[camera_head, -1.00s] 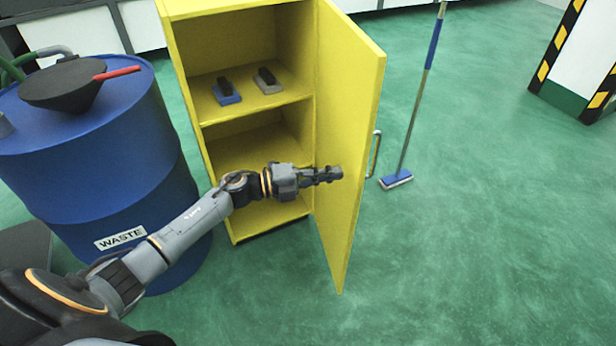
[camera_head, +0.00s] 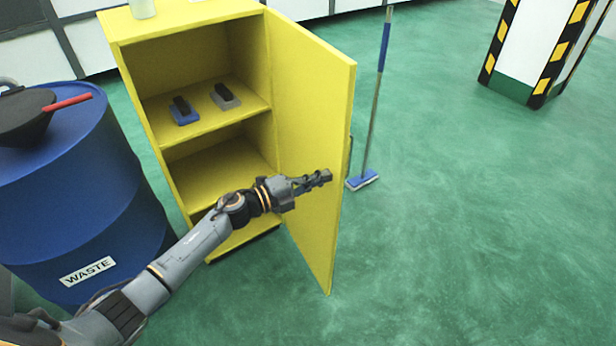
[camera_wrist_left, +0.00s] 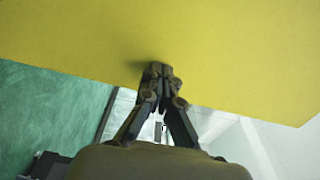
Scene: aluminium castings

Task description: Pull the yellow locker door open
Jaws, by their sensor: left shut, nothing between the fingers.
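The yellow locker (camera_head: 190,20) stands open in the head view, with its shelves showing. Its yellow door (camera_head: 315,110) is hinged on the right and swung wide outward. The door handle is mostly hidden behind the door's far edge. My left gripper (camera_head: 325,177) is shut and empty, in front of the door's inner face. In the left wrist view the door (camera_wrist_left: 230,60) fills the upper part, and the shut fingertips (camera_wrist_left: 158,70) are at or very close to its surface; contact is hard to tell. My right gripper is not in view.
A blue waste drum (camera_head: 85,190) stands left of the locker, with a dark funnel (camera_head: 25,115) on top. Two brushes lie on the shelf, one blue (camera_head: 184,114) and one grey (camera_head: 225,97). A blue mop (camera_head: 362,180) stands behind the door.

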